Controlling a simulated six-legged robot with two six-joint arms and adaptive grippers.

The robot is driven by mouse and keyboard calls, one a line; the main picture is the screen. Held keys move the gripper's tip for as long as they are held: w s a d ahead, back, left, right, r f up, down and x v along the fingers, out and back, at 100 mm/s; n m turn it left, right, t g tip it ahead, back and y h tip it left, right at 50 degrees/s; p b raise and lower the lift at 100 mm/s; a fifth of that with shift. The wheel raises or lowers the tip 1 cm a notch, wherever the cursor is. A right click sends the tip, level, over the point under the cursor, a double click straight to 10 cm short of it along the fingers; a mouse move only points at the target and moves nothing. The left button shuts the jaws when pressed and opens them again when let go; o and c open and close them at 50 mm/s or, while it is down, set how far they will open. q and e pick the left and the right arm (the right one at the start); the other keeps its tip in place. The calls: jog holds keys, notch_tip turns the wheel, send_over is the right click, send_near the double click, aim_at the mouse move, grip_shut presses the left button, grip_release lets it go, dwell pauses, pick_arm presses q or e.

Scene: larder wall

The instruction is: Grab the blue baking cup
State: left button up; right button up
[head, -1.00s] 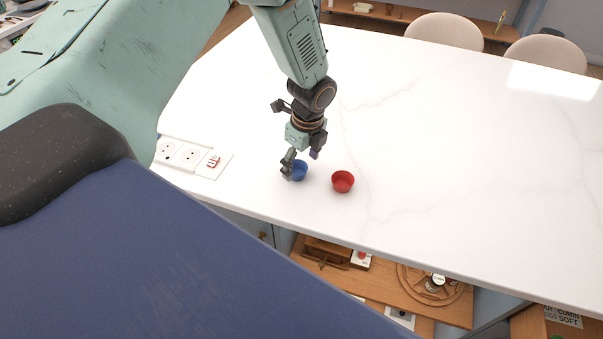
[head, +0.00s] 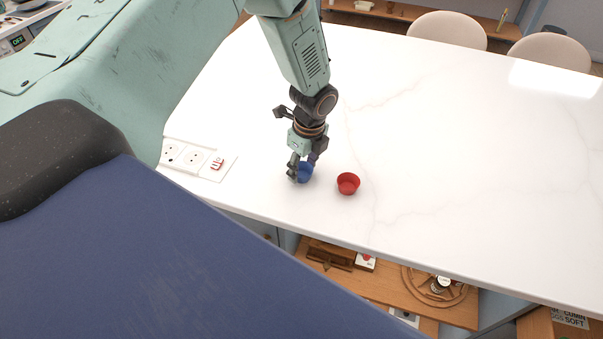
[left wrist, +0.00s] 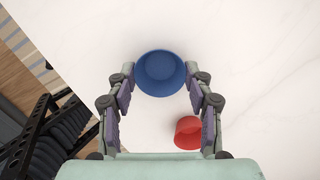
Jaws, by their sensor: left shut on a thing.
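The blue baking cup (head: 306,174) is on the white counter, near its front edge. It is partly hidden by a finger in the head view. In the left wrist view the blue cup (left wrist: 160,73) shows from above, between the fingertips. My left gripper (head: 304,170) points down and is shut on the blue cup, with a finger on each side of it; its fingers also show in the left wrist view (left wrist: 160,78). I cannot tell whether the cup is lifted off the counter. My right gripper is not in view.
A red baking cup (head: 348,183) stands just right of the blue one, close to my gripper. A socket panel (head: 196,160) is set in the counter at the left. Open wooden shelves (head: 400,285) lie below the front edge. The counter to the right is clear.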

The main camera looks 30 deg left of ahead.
pick_arm(q)
jog(key=shift+s+r, duration=0.1)
jog(key=shift+s, duration=0.05)
jog(key=shift+c, duration=0.7)
